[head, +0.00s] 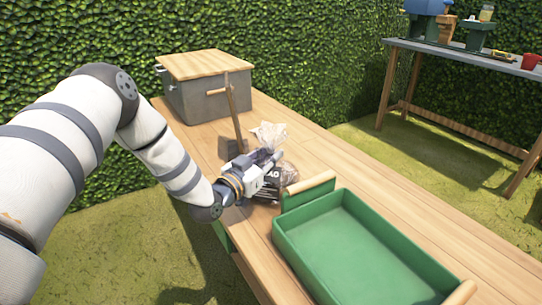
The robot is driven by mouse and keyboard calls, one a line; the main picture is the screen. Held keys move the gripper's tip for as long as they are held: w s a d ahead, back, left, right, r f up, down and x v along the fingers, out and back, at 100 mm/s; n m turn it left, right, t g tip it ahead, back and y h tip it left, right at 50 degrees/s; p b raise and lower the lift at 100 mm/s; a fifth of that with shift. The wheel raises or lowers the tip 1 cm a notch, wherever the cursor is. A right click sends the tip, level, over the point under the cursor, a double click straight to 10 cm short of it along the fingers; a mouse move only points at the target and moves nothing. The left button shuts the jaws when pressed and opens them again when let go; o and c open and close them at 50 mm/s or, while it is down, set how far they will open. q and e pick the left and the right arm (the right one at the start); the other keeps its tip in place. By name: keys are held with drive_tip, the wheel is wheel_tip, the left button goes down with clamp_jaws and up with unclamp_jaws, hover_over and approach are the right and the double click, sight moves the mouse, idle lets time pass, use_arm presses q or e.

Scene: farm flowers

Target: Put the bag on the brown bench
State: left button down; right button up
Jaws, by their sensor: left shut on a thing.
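The bag (288,172) is a clear and dark plastic bag with a crumpled top, on or just above the brown wooden bench (310,150). My left gripper (272,165) reaches in from the left and is shut on the bag near its top. The gripper hides part of the bag, and I cannot tell whether its bottom touches the bench. My right gripper is not in view.
A green tray (360,262) with wooden handles stands close in front of the bag. A shovel (234,115) and a grey box (200,95) with a wooden lid are behind. A grey-topped table (440,52) with pots stands at the right. The bench's right side is clear.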

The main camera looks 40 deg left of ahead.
use_arm(q)
drive_tip(key=c, duration=1.9)
unclamp_jaws()
drive_tip(key=shift+f, duration=0.2)
drive_tip(key=shift+c, duration=0.2)
drive_tip(key=o, duration=0.4)
